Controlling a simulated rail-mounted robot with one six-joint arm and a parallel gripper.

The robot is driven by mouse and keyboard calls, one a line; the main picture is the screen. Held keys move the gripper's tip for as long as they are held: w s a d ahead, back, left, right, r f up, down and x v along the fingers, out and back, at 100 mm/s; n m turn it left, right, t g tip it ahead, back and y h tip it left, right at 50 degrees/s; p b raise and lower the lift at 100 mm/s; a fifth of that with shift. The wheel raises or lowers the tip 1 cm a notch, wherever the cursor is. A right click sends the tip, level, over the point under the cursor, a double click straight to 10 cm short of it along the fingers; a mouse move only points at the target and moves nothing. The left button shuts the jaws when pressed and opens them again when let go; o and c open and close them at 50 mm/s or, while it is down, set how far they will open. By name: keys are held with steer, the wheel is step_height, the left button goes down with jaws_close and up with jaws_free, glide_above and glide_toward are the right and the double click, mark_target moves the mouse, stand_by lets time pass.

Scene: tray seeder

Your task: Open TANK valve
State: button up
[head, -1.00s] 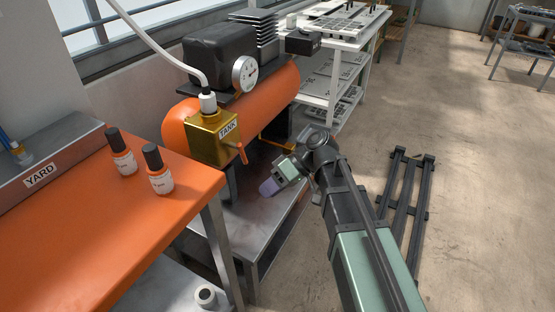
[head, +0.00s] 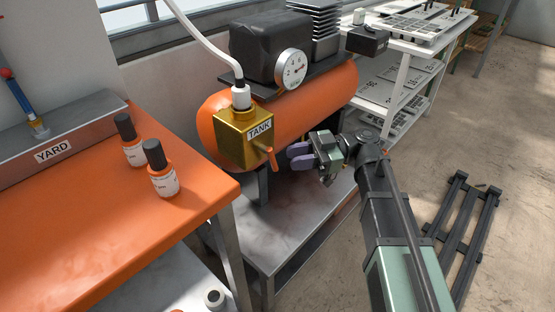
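The TANK valve (head: 240,140) is a gold block with a TANK label, mounted at the front of the orange compressor tank. Its small orange handle (head: 266,156) sticks out from the front and points down to the right. A white hose (head: 210,48) enters the top of the valve. My gripper (head: 297,156) has two purple fingers, spread a little apart and pointing left toward the handle. It is just right of the handle, seemingly without touching it, and holds nothing.
A pressure gauge (head: 291,69) sits above the orange tank (head: 330,98). At left, an orange bench (head: 90,225) carries two bottles and the YARD box (head: 75,145). A metal stand (head: 275,225) is below the tank. A white shelf rack (head: 405,75) stands behind.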

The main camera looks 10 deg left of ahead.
mark_target(276, 164)
steer(key=x, duration=0.5)
jaws_close()
steer(key=shift+f+y+b, duration=0.3)
steer(key=shift+f+b, duration=0.15)
steer(key=shift+b, duration=0.35)
steer(key=shift+s+a+f+m+g+y+b, duration=0.15)
steer(key=shift+m+g+y+b, duration=0.3)
steer(key=shift+b, duration=0.5)
steer(key=shift+s+m+y+b, duration=0.25)
steer(key=shift+m+b, duration=0.1)
steer(key=shift+b, duration=0.15)
steer(key=shift+r+y, duration=0.2)
steer(key=shift+y, duration=0.1)
steer(key=shift+r, duration=0.2)
jaws_free()
